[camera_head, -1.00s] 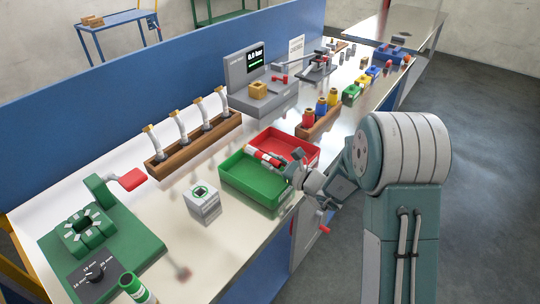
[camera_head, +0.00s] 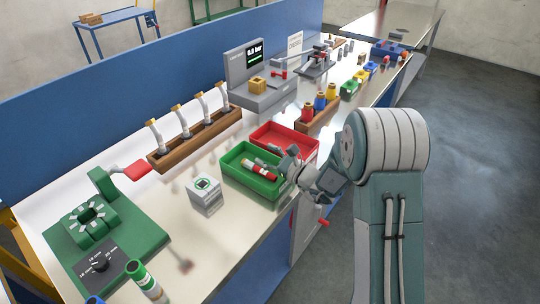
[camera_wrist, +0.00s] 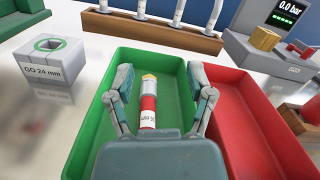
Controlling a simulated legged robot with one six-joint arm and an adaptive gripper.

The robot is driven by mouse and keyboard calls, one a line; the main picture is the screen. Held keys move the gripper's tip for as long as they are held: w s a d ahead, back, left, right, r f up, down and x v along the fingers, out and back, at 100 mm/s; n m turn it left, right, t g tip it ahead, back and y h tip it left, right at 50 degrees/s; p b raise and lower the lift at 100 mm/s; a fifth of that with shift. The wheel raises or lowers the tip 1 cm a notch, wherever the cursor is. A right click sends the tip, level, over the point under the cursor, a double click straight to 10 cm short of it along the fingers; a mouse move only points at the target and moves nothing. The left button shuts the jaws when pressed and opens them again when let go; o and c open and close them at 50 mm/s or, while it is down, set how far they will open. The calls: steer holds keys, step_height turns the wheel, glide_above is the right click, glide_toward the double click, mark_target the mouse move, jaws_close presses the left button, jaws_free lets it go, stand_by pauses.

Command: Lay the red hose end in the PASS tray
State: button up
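The red hose end (camera_head: 260,169), a white piece with red bands and a yellowish tip, lies inside the green tray (camera_head: 235,182). It also shows in the wrist view (camera_wrist: 148,104), lengthwise between my fingers. My gripper (camera_wrist: 159,78) is open, one finger on each side of the hose end with a gap to both. In the head view my gripper (camera_head: 278,158) is over the right part of the green tray. No PASS label is readable; the red tray (camera_head: 310,146) stands beside the green one. My palm hides the hose end's near part.
A grey gauge unit (camera_head: 262,92) and a rack of coloured fittings (camera_head: 318,118) stand farther back.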

steer(key=f, duration=0.2)
steer(key=s+f, duration=0.1)
steer(key=shift+a+f+m+g, duration=0.15)
steer(key=shift+f+m+g, duration=0.15)
steer(key=shift+f+g, duration=0.1)
steer(key=shift+s+d+h, duration=0.2)
steer(key=shift+d+h, duration=0.1)
steer(key=shift+d, duration=0.05)
steer(key=s+d+r, duration=0.3)
steer(key=s+d, duration=0.3)
steer(key=d, duration=0.5)
steer(key=s+a+r+n+g+h, duration=0.1)
steer(key=s+a+r+n+g, duration=0.35)
steer(key=s+n, duration=0.3)
steer(key=s+a+r+n+g+h, duration=0.1)
steer(key=s+a+r+n+g, duration=0.25)
steer(key=s+n+g, duration=0.35)
steer(key=s+d+r+n+t+h, duration=0.5)
steer(key=s+d+n+h, duration=0.3)
steer(key=s+d+h, duration=0.2)
steer(key=shift+d+r+t+h, duration=0.15)
steer(key=shift+d+t+h, duration=0.15)
steer(key=shift+t+h, duration=0.6)
